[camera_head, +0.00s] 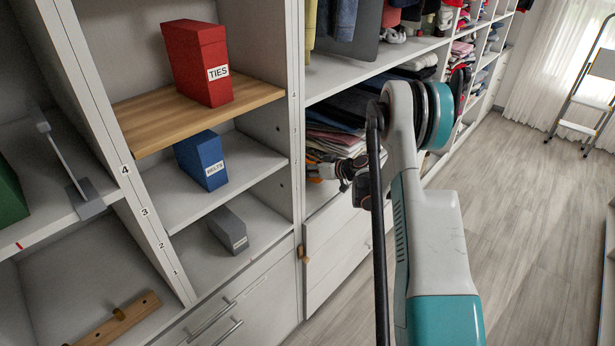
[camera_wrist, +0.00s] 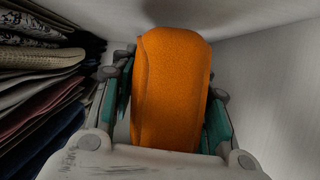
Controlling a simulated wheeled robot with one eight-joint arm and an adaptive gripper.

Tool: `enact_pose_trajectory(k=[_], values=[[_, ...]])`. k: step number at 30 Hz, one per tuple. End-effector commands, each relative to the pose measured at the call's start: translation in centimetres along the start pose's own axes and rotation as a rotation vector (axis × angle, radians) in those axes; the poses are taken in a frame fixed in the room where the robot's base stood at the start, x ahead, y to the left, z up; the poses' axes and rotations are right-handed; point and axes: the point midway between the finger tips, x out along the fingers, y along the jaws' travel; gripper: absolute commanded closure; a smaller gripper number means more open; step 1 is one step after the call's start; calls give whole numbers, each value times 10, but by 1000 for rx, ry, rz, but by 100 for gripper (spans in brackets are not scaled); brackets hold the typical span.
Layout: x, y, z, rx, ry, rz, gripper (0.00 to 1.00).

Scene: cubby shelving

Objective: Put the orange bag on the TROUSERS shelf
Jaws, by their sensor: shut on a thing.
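The orange bag (camera_wrist: 172,95) fills the middle of the wrist view, a rounded upright block. My gripper (camera_wrist: 170,78) is shut on it, with a finger along each side. The gripper (camera_head: 347,173) reaches into a shelf compartment in the head view, where the bag is mostly hidden. Folded garments (camera_head: 335,135) are stacked in that compartment; they also show at the left of the wrist view (camera_wrist: 40,95), beside the bag. A pale wall (camera_wrist: 275,85) is to the bag's right. No TROUSERS label is readable, and I cannot tell whether the bag rests on the shelf.
A red TIES box (camera_head: 197,62), a blue BELTS box (camera_head: 202,160) and a grey box (camera_head: 227,229) stand in the left cubbies. White drawers (camera_head: 335,250) are below the garments. A stepladder (camera_head: 590,95) stands far right. The wooden floor (camera_head: 540,220) is open.

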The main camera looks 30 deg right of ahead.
Motion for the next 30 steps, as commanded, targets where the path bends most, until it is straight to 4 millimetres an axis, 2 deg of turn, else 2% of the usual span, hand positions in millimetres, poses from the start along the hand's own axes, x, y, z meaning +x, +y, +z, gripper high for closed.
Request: enact_pose_trajectory(k=[3, 6, 17, 18, 20, 30], values=[[8, 3, 20, 0, 0, 0, 94], [12, 4, 29, 0, 1, 0, 94], [13, 4, 31, 0, 0, 0, 94], [13, 4, 31, 0, 0, 0, 51], [13, 4, 31, 0, 0, 0, 38], [13, 4, 30, 0, 0, 0, 38]])
